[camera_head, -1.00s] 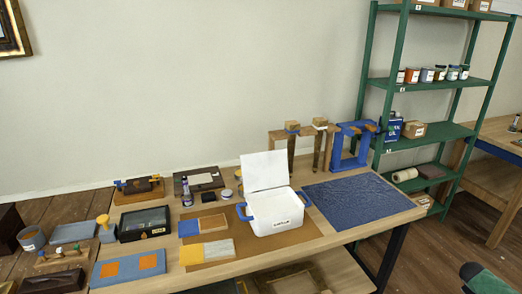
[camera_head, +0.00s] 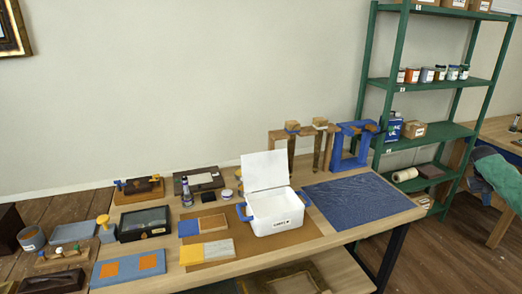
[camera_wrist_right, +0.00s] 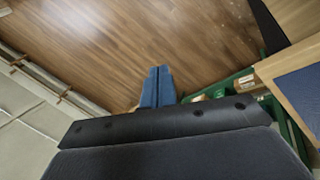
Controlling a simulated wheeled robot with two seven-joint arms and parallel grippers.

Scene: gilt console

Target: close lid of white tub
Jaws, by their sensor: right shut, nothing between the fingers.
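The white tub (camera_head: 272,212) stands on the table with its lid (camera_head: 264,171) raised, leaning slightly back from the rear edge. Its inside is open to view. It has blue side handles and a small label on its front. My right gripper (camera_wrist_right: 157,86) is shut and empty in the right wrist view, its two blue fingers together above the wooden floor. In the head view a teal part of my right arm (camera_head: 497,172) shows at the right edge, well away from the tub. My left gripper is not in view.
A blue textured mat (camera_head: 362,205) lies right of the tub. Blue and wooden frames (camera_head: 352,145) stand behind it. A green shelf rack (camera_head: 436,130) rises at the right. Boxes, blocks and jars crowd the table's left. Floor is clear at the lower right.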

